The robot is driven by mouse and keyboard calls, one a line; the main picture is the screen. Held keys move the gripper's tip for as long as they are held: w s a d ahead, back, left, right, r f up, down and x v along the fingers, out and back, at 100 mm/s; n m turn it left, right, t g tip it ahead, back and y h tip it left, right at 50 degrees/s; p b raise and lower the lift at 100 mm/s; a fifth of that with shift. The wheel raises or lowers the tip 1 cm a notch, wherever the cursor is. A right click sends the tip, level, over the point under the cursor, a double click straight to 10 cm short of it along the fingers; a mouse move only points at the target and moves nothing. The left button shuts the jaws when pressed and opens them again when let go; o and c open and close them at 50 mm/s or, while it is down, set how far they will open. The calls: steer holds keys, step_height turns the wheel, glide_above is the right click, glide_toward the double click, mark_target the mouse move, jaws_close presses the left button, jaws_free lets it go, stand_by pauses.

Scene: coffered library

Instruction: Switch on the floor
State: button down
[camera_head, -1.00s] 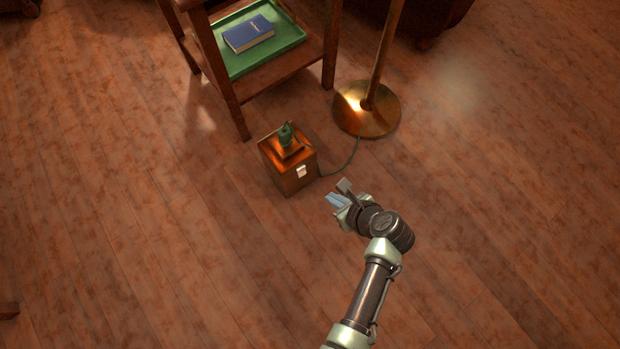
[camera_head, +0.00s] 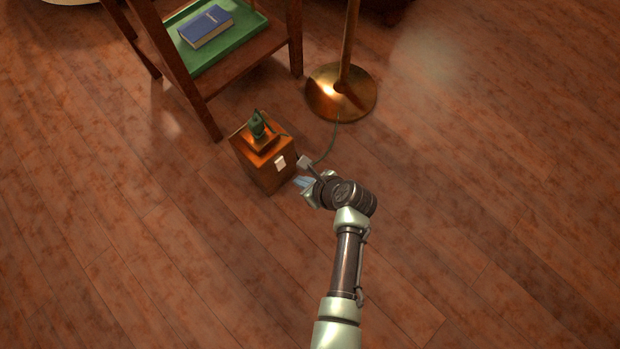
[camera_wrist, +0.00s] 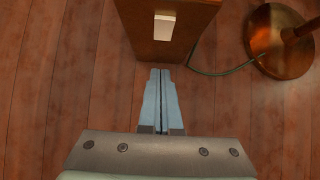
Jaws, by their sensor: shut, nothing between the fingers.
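A small wooden box (camera_head: 264,170) stands on the floor, with a dark green plug-like piece (camera_head: 257,126) on its top. A white rocker switch (camera_head: 280,162) is set in its side face. In the wrist view the switch (camera_wrist: 164,27) shows near the top centre on the box (camera_wrist: 186,45). My gripper (camera_head: 298,181) is shut and empty, just right of the box, low by the switch face. In the wrist view its closed fingertips (camera_wrist: 161,72) point toward the box, just below the switch in the picture. I cannot tell whether they touch the box.
A brass lamp base (camera_head: 341,92) stands behind and right of the box; a green cord (camera_head: 329,150) runs between them. A wooden stand (camera_head: 215,95) holding a green tray (camera_head: 190,63) and blue book (camera_head: 206,27) is behind the box. Floor to the left and right is clear.

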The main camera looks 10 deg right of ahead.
mark_target(281, 164)
steer(key=w+a+b, duration=0.1)
steer(key=w, duration=0.1)
steer(key=w+a+f+b, duration=0.1)
steer(key=b, duration=0.1)
steer(key=shift+w+a+f, duration=0.15)
steer(key=shift+w+a, duration=0.25)
steer(key=shift+w+a+f+p, duration=0.15)
steer(key=shift+w+p, duration=0.05)
steer(key=shift+p, duration=0.3)
